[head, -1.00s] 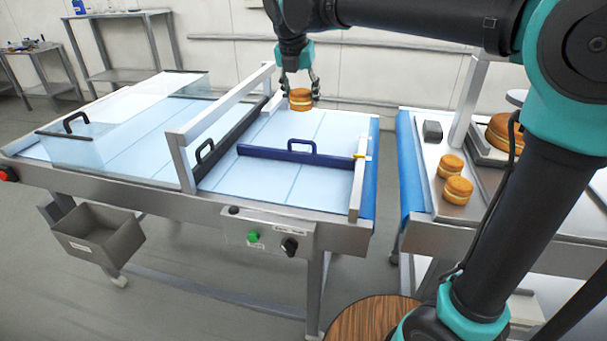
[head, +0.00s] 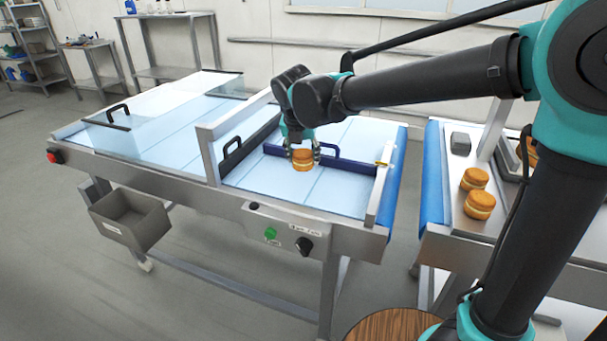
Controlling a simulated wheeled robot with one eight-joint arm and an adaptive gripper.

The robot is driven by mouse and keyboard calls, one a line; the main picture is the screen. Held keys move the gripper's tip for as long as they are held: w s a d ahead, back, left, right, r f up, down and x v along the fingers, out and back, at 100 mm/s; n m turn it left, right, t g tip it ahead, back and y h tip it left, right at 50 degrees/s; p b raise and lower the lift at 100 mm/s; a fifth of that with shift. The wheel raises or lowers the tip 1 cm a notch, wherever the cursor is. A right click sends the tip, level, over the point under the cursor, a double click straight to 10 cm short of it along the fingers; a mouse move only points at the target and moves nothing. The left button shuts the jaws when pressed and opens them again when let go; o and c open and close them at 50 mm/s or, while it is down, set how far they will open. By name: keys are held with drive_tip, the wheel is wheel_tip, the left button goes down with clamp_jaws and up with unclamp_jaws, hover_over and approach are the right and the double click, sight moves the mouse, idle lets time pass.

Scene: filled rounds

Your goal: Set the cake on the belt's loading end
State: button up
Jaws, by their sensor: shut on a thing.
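The cake (head: 303,162), a small round golden sponge with a pale filling band, is upright between the fingers of my gripper (head: 302,155). My gripper points down and is shut on it. The cake is over the right part of the pale blue belt (head: 255,175), on the near side of the dark blue bar (head: 353,166) with a handle. I cannot tell whether its underside touches the belt. My gripper hides part of the bar.
Two more filled cakes (head: 475,178) and a grey block (head: 460,143) are on the steel table at right. A metal frame (head: 210,155) and a clear cover (head: 165,115) stand over the belt further left. A grey bin (head: 130,218) hangs below.

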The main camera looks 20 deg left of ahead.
sight(301, 159)
drive_tip(key=shift+f, duration=3.1)
drive_tip(key=shift+f, duration=0.1)
drive_tip(key=o, duration=0.8)
drive_tip(key=v, duration=1.2)
